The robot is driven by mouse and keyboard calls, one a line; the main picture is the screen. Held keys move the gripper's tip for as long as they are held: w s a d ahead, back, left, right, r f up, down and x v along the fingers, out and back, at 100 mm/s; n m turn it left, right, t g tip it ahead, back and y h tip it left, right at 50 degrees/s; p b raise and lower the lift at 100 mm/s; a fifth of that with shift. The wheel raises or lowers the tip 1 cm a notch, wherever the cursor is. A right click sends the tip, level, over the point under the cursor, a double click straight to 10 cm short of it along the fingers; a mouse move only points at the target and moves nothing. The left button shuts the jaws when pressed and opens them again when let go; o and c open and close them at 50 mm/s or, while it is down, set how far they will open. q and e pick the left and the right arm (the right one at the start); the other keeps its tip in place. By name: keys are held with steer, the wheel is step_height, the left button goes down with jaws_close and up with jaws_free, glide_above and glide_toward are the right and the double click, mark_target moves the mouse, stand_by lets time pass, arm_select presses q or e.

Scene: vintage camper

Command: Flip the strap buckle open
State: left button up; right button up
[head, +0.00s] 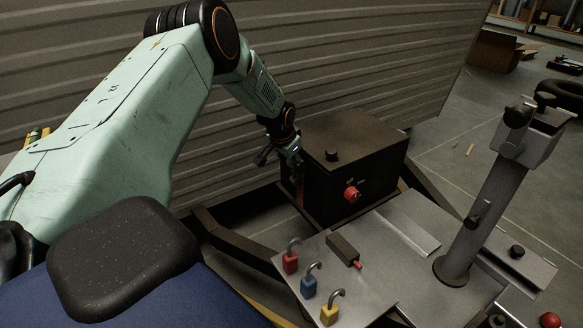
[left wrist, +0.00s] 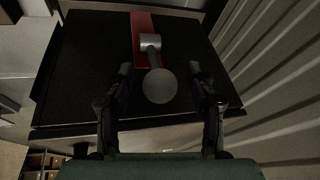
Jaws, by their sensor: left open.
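The black box (head: 355,170) stands against the ribbed wall, with a red strap (head: 300,192) down its left side. In the left wrist view, the red strap (left wrist: 146,24) runs down the dark box face (left wrist: 90,60) to a grey metal buckle (left wrist: 150,42). The buckle's lever ends in a round grey knob (left wrist: 158,86). My left gripper (head: 280,158) is at the box's left side. In the left wrist view, my left gripper (left wrist: 160,72) is open, one finger on each side of the knob, with visible gaps. In the head view the buckle is hidden. My right gripper is out of view.
A red knob (head: 352,194) is on the box's front. A grey post (head: 484,215) rises at right. The ribbed wall (head: 340,60) is close behind.

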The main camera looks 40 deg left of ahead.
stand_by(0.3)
arm_select(q)
jaws_close()
stand_by(0.4)
steer(key=shift+f, duration=0.1)
